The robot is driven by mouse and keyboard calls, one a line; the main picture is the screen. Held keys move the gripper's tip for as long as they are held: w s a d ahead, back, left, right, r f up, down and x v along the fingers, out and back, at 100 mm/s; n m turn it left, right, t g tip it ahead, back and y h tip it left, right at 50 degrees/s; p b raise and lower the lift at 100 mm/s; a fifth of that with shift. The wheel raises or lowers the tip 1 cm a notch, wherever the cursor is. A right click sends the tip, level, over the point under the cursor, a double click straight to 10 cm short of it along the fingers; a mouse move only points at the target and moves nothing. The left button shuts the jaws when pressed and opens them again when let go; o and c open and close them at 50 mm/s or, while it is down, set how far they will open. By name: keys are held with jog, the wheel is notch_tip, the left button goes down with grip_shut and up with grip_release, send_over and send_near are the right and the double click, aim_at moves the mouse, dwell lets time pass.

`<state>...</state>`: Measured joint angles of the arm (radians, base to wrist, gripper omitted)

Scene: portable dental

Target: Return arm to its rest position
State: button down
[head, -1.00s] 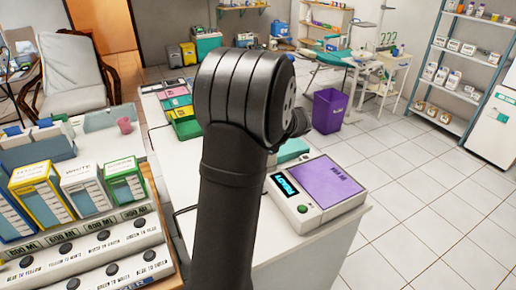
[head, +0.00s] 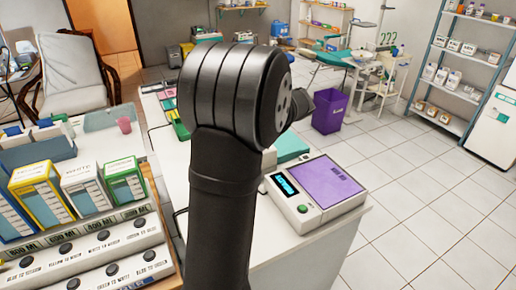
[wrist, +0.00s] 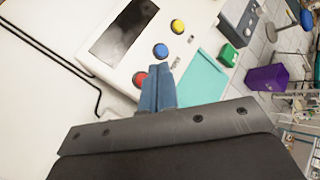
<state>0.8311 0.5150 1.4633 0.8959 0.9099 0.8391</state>
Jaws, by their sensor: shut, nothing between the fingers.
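My gripper (wrist: 158,90) shows in the wrist view with its two blue-grey fingers together and nothing between them. Beyond the fingertips is a white device with a dark screen (wrist: 124,27) and red, blue and yellow buttons. Whether the fingers touch it cannot be told. In the head view my black arm rises through the middle and hides the fingers and this device. A dark part of my wrist sticks out to the right of the arm's top.
A scale-like device with a purple plate (head: 321,184) sits on the white table beside a teal pad (head: 291,147). Labelled boxes (head: 85,184) and a button panel stand at left. A purple bin (head: 329,110) stands on the floor. The tiled floor at right is clear.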

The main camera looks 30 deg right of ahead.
jog(key=shift+r, duration=0.25)
jog(key=shift+f, duration=0.1)
jog(key=shift+f, duration=1.1)
notch_tip(320, 180, up, 6)
